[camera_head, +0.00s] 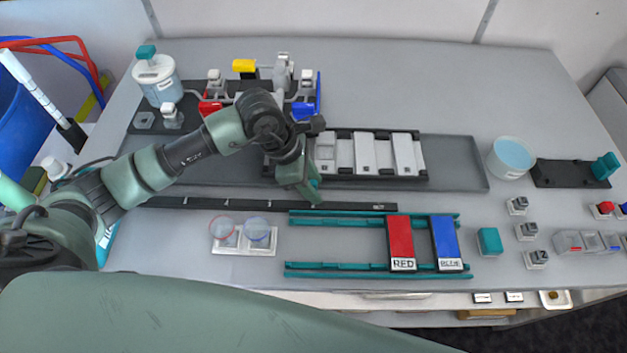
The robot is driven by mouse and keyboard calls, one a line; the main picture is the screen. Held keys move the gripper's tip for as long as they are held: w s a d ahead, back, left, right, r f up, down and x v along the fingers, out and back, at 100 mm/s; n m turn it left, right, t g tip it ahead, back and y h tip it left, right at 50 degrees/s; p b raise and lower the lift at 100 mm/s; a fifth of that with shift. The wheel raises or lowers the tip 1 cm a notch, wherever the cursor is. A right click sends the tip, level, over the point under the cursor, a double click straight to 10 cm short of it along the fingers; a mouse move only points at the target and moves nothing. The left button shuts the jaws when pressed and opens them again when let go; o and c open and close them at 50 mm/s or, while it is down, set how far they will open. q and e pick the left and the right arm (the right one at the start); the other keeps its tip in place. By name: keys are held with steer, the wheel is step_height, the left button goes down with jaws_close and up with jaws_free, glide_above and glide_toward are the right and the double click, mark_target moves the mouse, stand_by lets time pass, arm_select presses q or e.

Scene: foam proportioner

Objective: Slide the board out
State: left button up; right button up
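My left arm reaches in from the left, and my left gripper (311,190) points down just above the table, near the front edge of a dark grey flat board (457,163). Whether its fingers are open or shut is hard to see. The board lies flat, with a black rack (345,134) of white slotted pieces (365,153) on it; my arm hides its left part. A red plate (400,240) marked RED and a blue plate (446,240) lie side by side across teal rails (335,268). Which of these is the task's board is unclear. My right gripper is out of view.
A thin black strip (355,206) lies between board and rails. Two round cups (241,233) sit left of the rails. A white jar (157,80) stands at back left, a blue-filled bowl (511,157) right of the board. Several small blocks line the right side.

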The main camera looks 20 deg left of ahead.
arm_select(q)
jaws_close()
steer(key=shift+w, duration=0.1)
stand_by(1.4)
